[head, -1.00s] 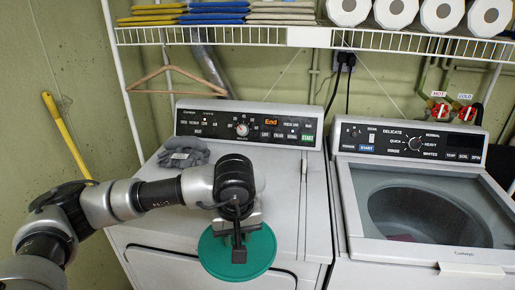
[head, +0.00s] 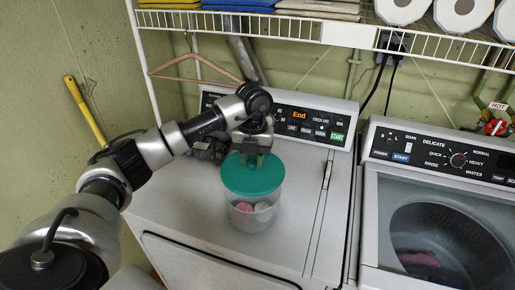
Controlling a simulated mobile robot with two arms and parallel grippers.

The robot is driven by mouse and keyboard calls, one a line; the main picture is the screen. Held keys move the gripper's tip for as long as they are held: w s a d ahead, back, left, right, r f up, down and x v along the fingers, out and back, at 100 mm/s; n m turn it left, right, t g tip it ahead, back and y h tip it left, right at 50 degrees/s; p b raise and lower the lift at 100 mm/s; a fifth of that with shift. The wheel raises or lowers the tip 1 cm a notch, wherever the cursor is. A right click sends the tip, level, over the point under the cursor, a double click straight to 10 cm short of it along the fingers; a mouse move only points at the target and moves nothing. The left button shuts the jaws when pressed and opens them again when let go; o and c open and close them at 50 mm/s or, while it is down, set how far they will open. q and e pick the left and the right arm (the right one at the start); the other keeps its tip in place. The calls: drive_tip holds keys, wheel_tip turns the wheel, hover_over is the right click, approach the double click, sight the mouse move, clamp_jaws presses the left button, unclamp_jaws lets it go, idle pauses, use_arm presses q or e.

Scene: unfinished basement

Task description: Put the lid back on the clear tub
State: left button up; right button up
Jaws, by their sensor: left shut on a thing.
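The clear tub (head: 251,216) stands upright on the dryer top, with pink and whitish items showing low inside. The round green lid (head: 252,178) is at the tub's mouth, covering it in the head view. I cannot tell whether it is seated on the rim or just above it. My left gripper (head: 252,157) points down over the lid and is shut on it near its centre; the fingertips are partly hidden by the gripper body. My right gripper is not in view.
A grey glove-like item (head: 208,148) lies behind my left arm. The washer (head: 430,225) stands open at right with pink cloth inside. A wire shelf (head: 300,32) crosses above.

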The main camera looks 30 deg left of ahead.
sight(252, 176)
use_arm(q)
drive_tip(key=shift+a+n, duration=0.1)
drive_tip(key=shift+n, duration=0.2)
drive_tip(key=shift+f, duration=0.1)
drive_tip(key=shift+s+f+b, duration=0.15)
drive_tip(key=shift+f+b, duration=0.6)
wheel_tip(252, 176, down, 4)
drive_tip(key=b, duration=0.2)
drive_tip(key=shift+b, duration=0.35)
drive_tip(key=shift+f, duration=0.25)
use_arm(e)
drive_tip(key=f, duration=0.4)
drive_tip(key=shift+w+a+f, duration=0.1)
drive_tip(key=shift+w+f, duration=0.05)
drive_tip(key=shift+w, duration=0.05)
use_arm(q)
drive_tip(key=shift+f, duration=0.15)
idle(0.5)
drive_tip(key=o, duration=1)
drive_tip(key=shift+o, duration=0.3)
